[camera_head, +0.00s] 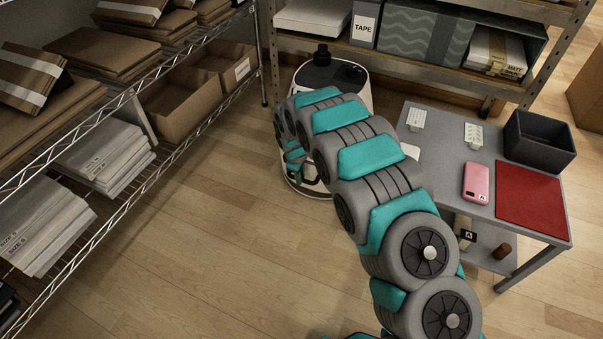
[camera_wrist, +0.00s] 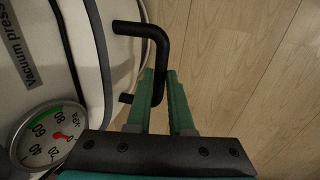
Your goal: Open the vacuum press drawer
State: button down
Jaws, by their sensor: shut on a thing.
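The vacuum press (camera_head: 356,97) is a pale rounded machine with a black top, standing on the floor at the back. In the wrist view its pale body (camera_wrist: 28,82) fills the left side, with a "Vacuum press" label and a round gauge (camera_wrist: 48,138). A black bent bar handle (camera_wrist: 126,28) sticks out from it. My gripper (camera_wrist: 160,80) has its green fingers shut on the long part of this handle. In the head view my arm hides much of the press and the handle. I cannot tell how far the drawer is out.
A wire shelf (camera_head: 180,142) with boxes is on the left. A rack stands behind the press. The wooden floor at front left is clear.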

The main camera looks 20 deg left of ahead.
jog(key=s+a+p, duration=0.2)
jog(key=s+p, duration=0.2)
jog(key=s, duration=2.4)
jog(key=shift+p, duration=0.4)
jog(key=shift+a, duration=0.1)
jog(key=c, duration=0.8)
grip_release()
jog(key=shift+r, duration=0.1)
notch_tip(320, 180, up, 7)
jog(key=s, duration=0.1)
jog(key=shift+s+r, duration=0.2)
